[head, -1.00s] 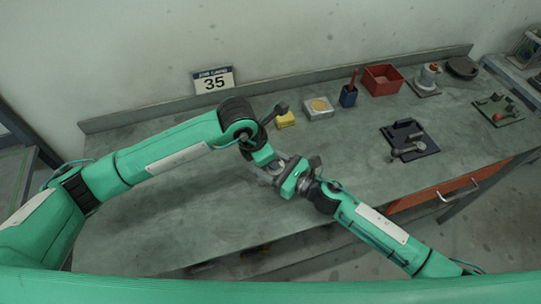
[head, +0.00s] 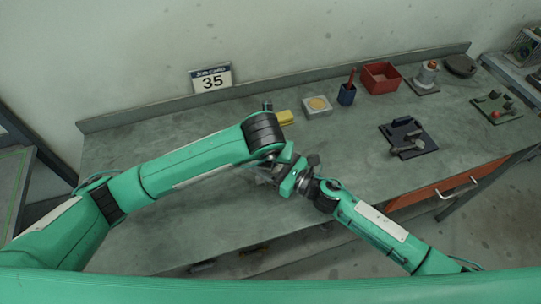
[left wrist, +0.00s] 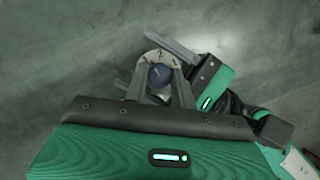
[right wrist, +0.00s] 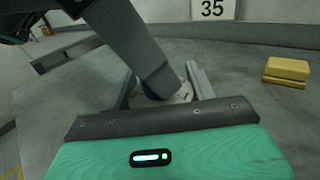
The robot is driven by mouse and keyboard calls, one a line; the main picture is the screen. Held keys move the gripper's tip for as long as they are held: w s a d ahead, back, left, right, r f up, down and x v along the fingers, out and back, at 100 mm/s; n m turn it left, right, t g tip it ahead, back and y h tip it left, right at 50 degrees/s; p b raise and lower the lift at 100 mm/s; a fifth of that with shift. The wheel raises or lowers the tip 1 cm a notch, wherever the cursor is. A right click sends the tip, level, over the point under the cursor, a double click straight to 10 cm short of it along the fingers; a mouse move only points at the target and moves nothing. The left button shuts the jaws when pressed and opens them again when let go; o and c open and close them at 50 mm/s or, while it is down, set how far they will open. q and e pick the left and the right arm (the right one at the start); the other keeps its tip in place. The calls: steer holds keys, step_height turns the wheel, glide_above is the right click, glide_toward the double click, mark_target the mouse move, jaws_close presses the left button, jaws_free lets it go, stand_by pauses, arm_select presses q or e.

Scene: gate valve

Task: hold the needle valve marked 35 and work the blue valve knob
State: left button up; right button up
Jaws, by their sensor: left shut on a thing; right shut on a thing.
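The needle valve is mostly hidden; the left wrist view shows its pale dial face with marks (left wrist: 152,60) and the dark blue knob (left wrist: 160,76) in its middle. My left gripper (left wrist: 159,86) is shut on the knob, a finger on each side. My right gripper (right wrist: 163,90) is shut on the valve, whose pale edge (right wrist: 181,96) shows between its fingers. In the right wrist view my left gripper hides most of the valve. In the head view both grippers meet above the bench middle. A sign reading 35 (head: 212,79) stands at the wall.
The bench (head: 190,135) has a yellow block (head: 285,117), a white block with a tan disc (head: 317,106), a blue cup (head: 347,95), a red bin (head: 380,77) and a dark plate with fittings (head: 409,138). The bench's left part is clear.

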arm_select(q)
steer(key=shift+n+y, duration=0.5)
steer(key=shift+n, duration=0.8)
steer(key=shift+w+n, duration=0.1)
steer(key=shift+n, duration=0.2)
steer(key=o, duration=0.7)
steer(key=v, duration=1.2)
steer(key=shift+d, duration=0.15)
